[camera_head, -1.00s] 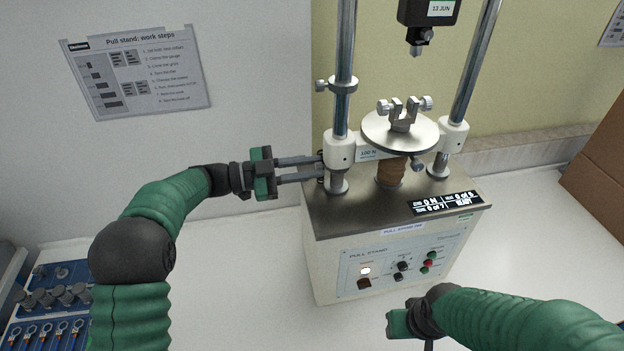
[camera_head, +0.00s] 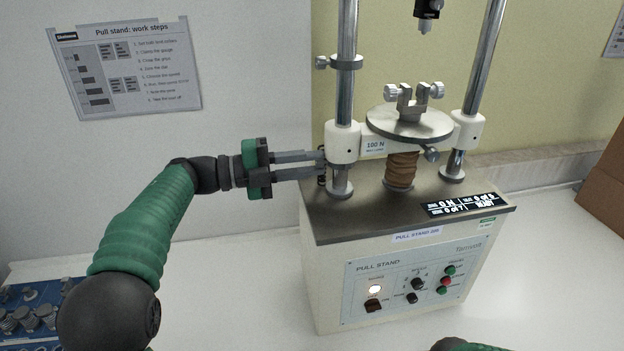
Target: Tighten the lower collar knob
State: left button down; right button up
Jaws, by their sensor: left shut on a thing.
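The pull stand (camera_head: 400,250) stands on the bench with two upright steel columns. On the left column (camera_head: 347,100) an upper collar (camera_head: 346,62) carries a side knob (camera_head: 321,63). Below it, the white sleeve (camera_head: 342,143) of the crosshead surrounds the same column. My left gripper (camera_head: 321,163) reaches in level from the left, its two fingers ending beside the column just under the sleeve's level. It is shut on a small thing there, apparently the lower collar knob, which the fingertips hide. Only a bit of my right arm shows at the bottom edge; its gripper is out of view.
A round plate (camera_head: 410,124) with a clamp and thumbscrews sits between the columns, above a brown bellows (camera_head: 401,168). The gauge tip (camera_head: 427,10) hangs above. A blue tray (camera_head: 35,315) of parts lies at lower left, and a cardboard box (camera_head: 606,190) at right.

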pick_arm(q)
jog(key=shift+a+f+m+b, duration=0.1)
jog(key=shift+f+m+b, duration=0.05)
jog(key=shift+m+b, duration=1.1)
pick_arm(e)
jog(key=x, duration=0.3)
jog(key=shift+s+f, duration=0.25)
jog(key=shift+s, duration=0.1)
pick_arm(q)
jog(key=shift+w+m+b, duration=0.1)
jog(key=shift+m+b, duration=0.25)
jog(key=shift+m, duration=0.1)
pick_arm(e)
jog(key=shift+f, duration=0.4)
pick_arm(q)
jog(key=c, duration=1.8)
grip_release()
jog(key=o, duration=0.5)
jog(key=shift+a, duration=0.2)
pick_arm(e)
jog(key=shift+a, duration=0.2)
pick_arm(q)
jog(key=shift+a, duration=0.1)
pick_arm(e)
jog(key=shift+a, duration=0.1)
